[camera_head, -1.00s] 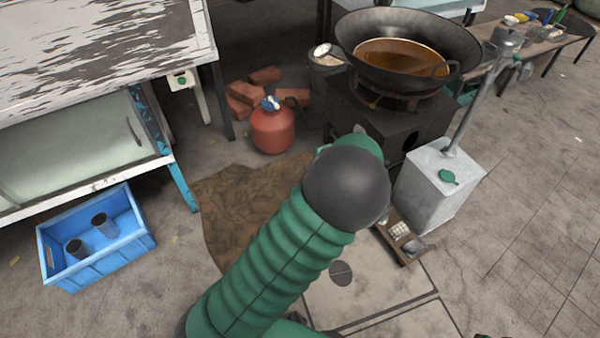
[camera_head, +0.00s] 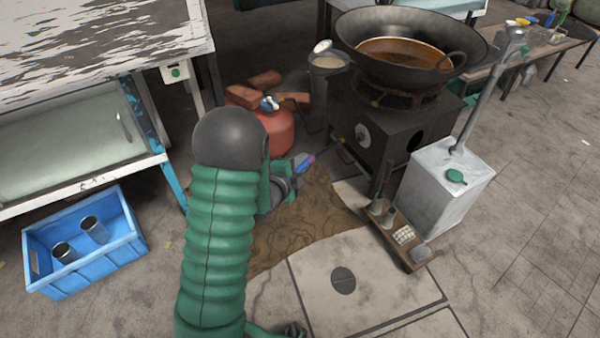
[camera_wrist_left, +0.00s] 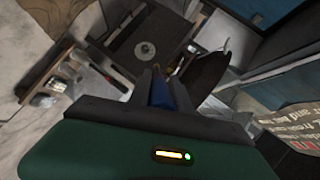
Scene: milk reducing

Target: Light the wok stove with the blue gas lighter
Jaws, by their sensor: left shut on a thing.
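My left gripper (camera_head: 290,174) is shut on the blue gas lighter (camera_head: 307,163), whose thin dark nozzle points right toward the stove. The lighter also shows as a blue body between the fingers in the left wrist view (camera_wrist_left: 161,92). The wok stove (camera_head: 390,130) is a black box with a round plate and a dark round opening on its front. A large black wok (camera_head: 345,38) with brown liquid sits on its top ring. The nozzle tip is close to the stove's left front; I cannot tell whether it touches. No flame is visible.
A red gas cylinder (camera_head: 280,132) stands behind my left forearm, with bricks (camera_head: 264,80) behind it. A grey metal canister (camera_head: 445,190) and a small wooden board (camera_head: 417,250) are right of the stove front. A blue crate (camera_head: 85,268) is at left.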

